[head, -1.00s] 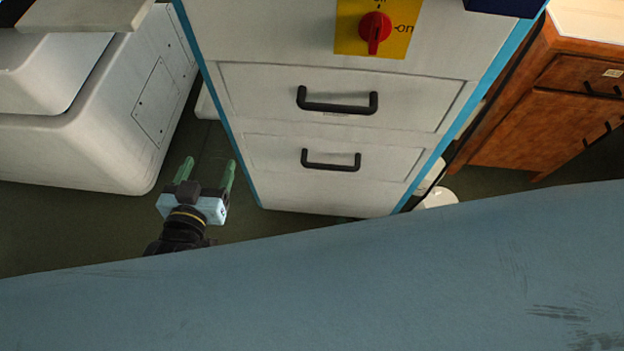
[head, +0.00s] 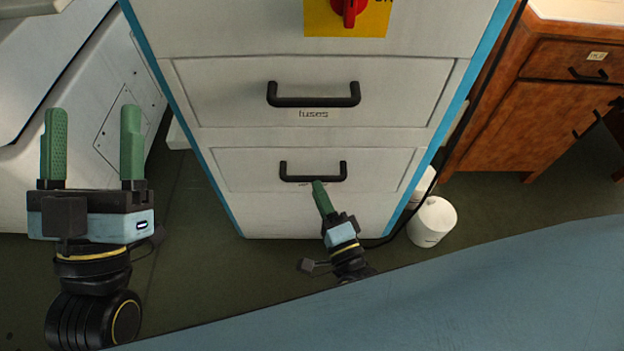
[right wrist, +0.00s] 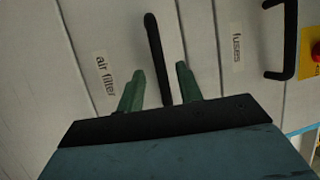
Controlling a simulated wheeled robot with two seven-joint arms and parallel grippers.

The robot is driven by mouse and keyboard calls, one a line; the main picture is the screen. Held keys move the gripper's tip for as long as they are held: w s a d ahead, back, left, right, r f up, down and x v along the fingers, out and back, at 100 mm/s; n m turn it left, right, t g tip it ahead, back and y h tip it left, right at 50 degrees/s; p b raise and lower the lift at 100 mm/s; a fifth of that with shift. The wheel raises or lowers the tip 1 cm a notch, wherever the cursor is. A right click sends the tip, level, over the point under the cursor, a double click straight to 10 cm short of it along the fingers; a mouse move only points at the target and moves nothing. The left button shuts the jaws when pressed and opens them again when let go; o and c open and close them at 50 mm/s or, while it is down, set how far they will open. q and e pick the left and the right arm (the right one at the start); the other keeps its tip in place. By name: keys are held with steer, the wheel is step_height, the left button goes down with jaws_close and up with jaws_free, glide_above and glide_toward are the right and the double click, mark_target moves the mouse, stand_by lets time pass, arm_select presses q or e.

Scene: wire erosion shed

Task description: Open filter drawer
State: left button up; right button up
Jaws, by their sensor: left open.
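The filter drawer is the lower drawer (head: 385,170) of a white cabinet with blue edges, and it is shut. Its "air filter" label (right wrist: 105,75) shows in the right wrist view. Its black bar handle (head: 300,178) also shows in the right wrist view (right wrist: 155,50). My right gripper (head: 319,184) is at this handle. In the right wrist view its green fingers (right wrist: 160,78) are apart, with the handle between them; I cannot tell whether they touch it. My left gripper (head: 90,112) is open and empty, left of the cabinet.
The upper drawer (head: 410,85), labelled "fuses", is shut, with a red switch (head: 350,10) above it. A white machine (head: 60,150) stands at left. A wooden cabinet (head: 530,120), a white container (head: 432,222) and a dark cable are at right. A blue surface (head: 480,290) crosses the foreground.

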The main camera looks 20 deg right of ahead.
mark_target(312, 177)
arm_select(q)
steer(key=shift+s+a+r+t+b, duration=0.2)
steer(key=shift+s+r+t+b, duration=0.4)
steer(key=shift+t, duration=0.3)
arm_select(e)
steer(key=shift+x, duration=2.35)
arm_select(q)
steer(key=shift+f, duration=0.1)
arm_select(e)
jaws_close()
